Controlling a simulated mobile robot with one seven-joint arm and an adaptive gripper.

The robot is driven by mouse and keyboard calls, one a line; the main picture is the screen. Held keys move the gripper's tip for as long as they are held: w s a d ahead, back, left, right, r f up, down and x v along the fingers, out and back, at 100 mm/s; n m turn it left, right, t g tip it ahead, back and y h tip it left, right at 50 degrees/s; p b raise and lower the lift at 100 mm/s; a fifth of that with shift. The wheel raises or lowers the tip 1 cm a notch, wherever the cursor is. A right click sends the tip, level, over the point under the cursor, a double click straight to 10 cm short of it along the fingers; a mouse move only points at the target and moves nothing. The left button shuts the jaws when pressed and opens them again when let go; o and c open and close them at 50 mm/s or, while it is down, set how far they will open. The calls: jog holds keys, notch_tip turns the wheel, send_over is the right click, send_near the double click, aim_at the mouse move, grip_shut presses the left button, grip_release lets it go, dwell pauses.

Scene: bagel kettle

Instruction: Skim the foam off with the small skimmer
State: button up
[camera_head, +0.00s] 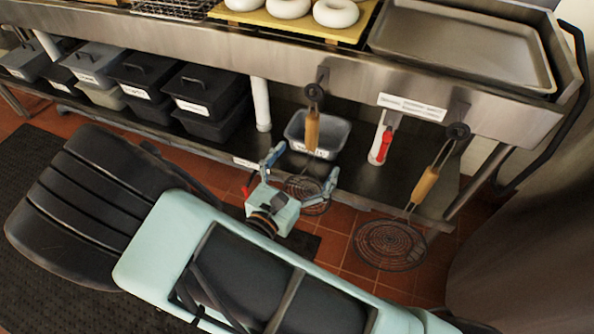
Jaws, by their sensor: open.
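The small skimmer hangs from a hook on the steel bench's front edge. Its wooden handle (312,131) points down, and its round wire head (318,207) is partly hidden by my gripper. My gripper (304,164) is open, with its blue-grey fingers apart, just in front of the lower part of this skimmer. I cannot tell whether the fingers touch it. A larger skimmer (391,245) with a wooden handle (425,184) hangs from another hook to the right. No foam is in view.
The steel bench (210,55) holds a yellow board (265,24) with white dough rings and a metal tray (462,46). Lidded black bins (208,90), a grey tub (330,132) and a red-and-white bottle (380,147) stand on the shelf below. A large grey curved surface (540,235) is at right.

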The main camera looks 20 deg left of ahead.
aim_at(310, 136)
jog(key=w, duration=0.3)
jog(key=w+a+f+n+y+b, duration=0.1)
jog(key=w, duration=0.3)
jog(key=w+f+n+y, duration=0.1)
jog(key=w, duration=0.2)
jog(key=shift+w+a+t, duration=0.2)
jog(key=shift+a+t, duration=0.1)
grip_shut()
dwell(0.8)
jog(key=shift+r, duration=0.15)
dwell(0.4)
jog(key=shift+r, duration=0.15)
